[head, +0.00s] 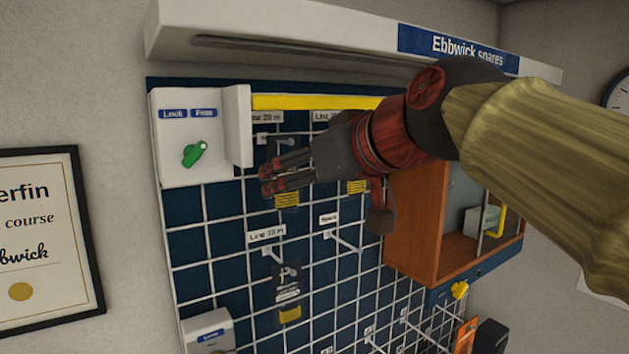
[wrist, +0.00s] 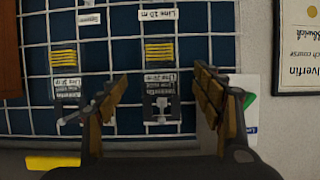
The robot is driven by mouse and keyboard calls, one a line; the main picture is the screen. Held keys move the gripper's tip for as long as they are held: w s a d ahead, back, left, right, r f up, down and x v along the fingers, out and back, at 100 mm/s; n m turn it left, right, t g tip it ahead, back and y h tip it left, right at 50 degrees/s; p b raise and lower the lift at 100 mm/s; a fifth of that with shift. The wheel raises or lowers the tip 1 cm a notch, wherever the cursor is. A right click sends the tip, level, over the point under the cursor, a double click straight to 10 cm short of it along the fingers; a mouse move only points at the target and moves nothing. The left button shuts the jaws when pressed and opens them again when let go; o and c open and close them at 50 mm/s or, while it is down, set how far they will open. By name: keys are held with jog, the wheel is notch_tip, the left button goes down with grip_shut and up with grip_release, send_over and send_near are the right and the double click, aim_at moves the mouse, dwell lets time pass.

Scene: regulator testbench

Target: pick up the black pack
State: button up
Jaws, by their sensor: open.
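Several black packs with yellow stripes hang on the wire grid. In the wrist view, which looks upside down, one pack (wrist: 160,92) lies between my fingers and another pack (wrist: 67,88) hangs beside it. In the head view my gripper (head: 268,177) covers most of the first pack, leaving its yellow stripes (head: 287,199) in sight. The second pack's stripes (head: 357,187) show behind my wrist. A third pack (head: 288,282) hangs lower, under a "Line 10 m" label. My gripper (wrist: 161,76) is open and empty. I cannot tell whether its fingers touch the pack.
A white box (head: 188,145) with a green knob (head: 194,153) and a projecting side plate (head: 238,126) stands close left of my fingers. A yellow strip (head: 315,102) runs above. A wooden cabinet (head: 412,225) is at right. An empty hook (head: 345,240) projects below my gripper.

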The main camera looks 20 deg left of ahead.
aim_at(286, 213)
jog(key=x, duration=0.2)
jog(key=p+x, duration=0.1)
jog(key=r+p+x, duration=0.1)
jog(key=x, duration=0.1)
jog(key=shift+w+a+f, duration=0.15)
jog(key=shift+w+a, duration=0.15)
jog(key=shift+a, duration=0.05)
jog(key=shift+s+d, duration=0.1)
jog(key=shift+d, duration=0.05)
jog(key=shift+c, duration=1.4)
jog(key=c, duration=1)
